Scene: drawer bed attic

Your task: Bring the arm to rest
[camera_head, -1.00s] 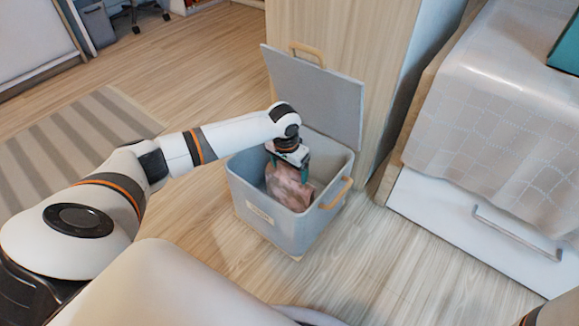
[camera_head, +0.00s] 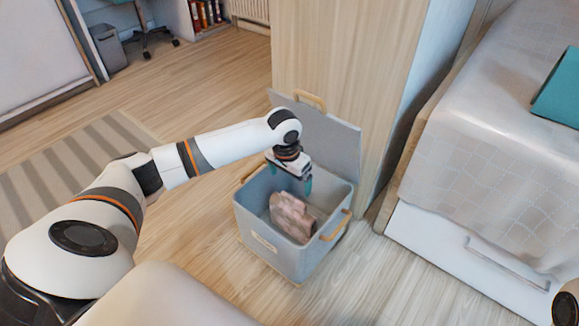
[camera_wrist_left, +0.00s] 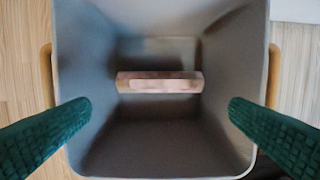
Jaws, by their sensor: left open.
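My left gripper (camera_head: 290,178) is open and empty, above the open top of a grey storage bin in the head view. Its green fingers stand wide apart in the left wrist view (camera_wrist_left: 158,122). The bin (camera_head: 262,232) stands on the floor with its lid leaning up at the back. A pinkish-brown item (camera_head: 291,216) lies inside the bin, apart from the fingers; it also shows in the left wrist view (camera_wrist_left: 160,82). My right gripper is not in view.
A wooden cabinet (camera_head: 345,70) stands right behind the bin. A bed with a white drawer (camera_head: 470,245) is at the right, with a teal item (camera_head: 560,92) on it. A striped rug (camera_head: 60,165) lies at the left. Open floor surrounds the bin's front.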

